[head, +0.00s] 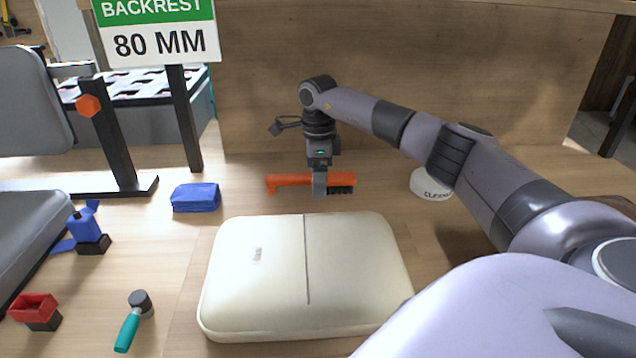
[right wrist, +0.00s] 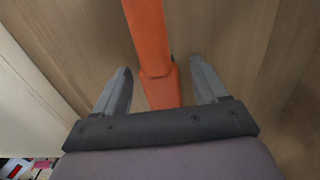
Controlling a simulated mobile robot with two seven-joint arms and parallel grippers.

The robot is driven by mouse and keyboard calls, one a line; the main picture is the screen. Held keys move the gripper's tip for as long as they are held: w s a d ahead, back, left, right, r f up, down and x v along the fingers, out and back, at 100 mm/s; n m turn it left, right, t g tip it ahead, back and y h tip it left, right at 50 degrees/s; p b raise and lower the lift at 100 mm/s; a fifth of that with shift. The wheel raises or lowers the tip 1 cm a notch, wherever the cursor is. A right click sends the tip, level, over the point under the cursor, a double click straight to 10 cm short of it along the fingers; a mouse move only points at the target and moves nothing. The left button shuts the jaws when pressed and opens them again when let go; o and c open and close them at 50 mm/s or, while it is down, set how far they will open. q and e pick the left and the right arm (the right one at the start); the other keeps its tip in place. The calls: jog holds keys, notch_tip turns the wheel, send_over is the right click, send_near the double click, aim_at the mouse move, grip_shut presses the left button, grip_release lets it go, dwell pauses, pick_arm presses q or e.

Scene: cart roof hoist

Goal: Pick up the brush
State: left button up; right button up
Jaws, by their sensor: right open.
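The brush (head: 290,180) has an orange body and handle with dark bristles at its right end. It lies on the wooden surface behind the cream cushion in the head view. My right gripper (head: 319,190) points down over the middle of the brush. In the right wrist view the gripper (right wrist: 160,68) is open, with one finger on each side of the orange brush (right wrist: 146,38) and a gap on both sides. Whether the fingertips reach below the brush's top is hard to tell. My left gripper is out of view.
The cream cushion (head: 255,285) lies just in front of the brush. A wooden panel (head: 420,70) stands behind.

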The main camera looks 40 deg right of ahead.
jog(key=shift+c, duration=0.3)
jog(key=c, duration=1)
notch_tip(320, 180, up, 10)
jog(key=shift+r+p, duration=0.1)
jog(key=shift+p, duration=0.45)
jog(key=o, duration=0.4)
jog(key=shift+c, duration=1.4)
